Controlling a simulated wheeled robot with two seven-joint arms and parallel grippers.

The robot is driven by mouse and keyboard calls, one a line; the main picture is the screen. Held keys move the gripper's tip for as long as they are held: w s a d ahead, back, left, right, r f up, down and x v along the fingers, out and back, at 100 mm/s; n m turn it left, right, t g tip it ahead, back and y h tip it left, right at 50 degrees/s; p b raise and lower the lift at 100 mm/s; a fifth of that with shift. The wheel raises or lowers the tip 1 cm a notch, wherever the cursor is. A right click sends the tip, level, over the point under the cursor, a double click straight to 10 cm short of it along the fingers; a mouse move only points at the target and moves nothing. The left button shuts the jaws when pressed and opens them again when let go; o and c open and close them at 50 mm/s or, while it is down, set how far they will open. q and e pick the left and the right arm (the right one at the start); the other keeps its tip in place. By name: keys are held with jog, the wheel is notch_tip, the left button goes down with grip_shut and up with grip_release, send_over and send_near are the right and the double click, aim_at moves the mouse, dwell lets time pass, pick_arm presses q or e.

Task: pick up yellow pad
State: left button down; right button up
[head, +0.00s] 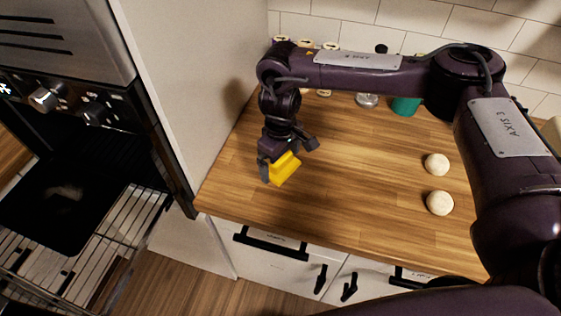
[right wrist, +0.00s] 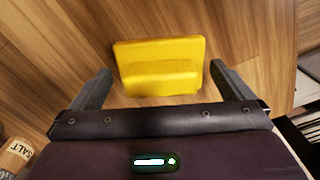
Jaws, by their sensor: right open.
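The yellow pad (head: 284,168) lies on the wooden counter, toward its left end in the head view. It is a flat yellow piece with a raised ridge. My right gripper (head: 285,160) is over the pad, pointing down, and partly hides it. In the right wrist view the pad (right wrist: 160,65) sits ahead of and between the two open fingers (right wrist: 160,85). There is a gap between the pad and each finger there. My left gripper is not in view.
The wooden counter (head: 350,190) has two round pale objects (head: 437,164) (head: 440,203) at the right. A teal container (head: 405,106) and several jars stand at the back. An open oven (head: 60,190) is at the left, beyond a white panel (head: 185,80). A salt jar (right wrist: 14,155) shows in the right wrist view.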

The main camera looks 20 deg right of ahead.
jog(key=shift+f, duration=0.15)
jog(key=c, duration=0.4)
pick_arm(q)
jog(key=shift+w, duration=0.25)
pick_arm(e)
jog(key=c, duration=0.5)
jog(key=shift+r, duration=0.6)
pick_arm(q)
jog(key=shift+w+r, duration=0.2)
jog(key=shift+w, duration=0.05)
pick_arm(e)
notch_tip(320, 180, up, 19)
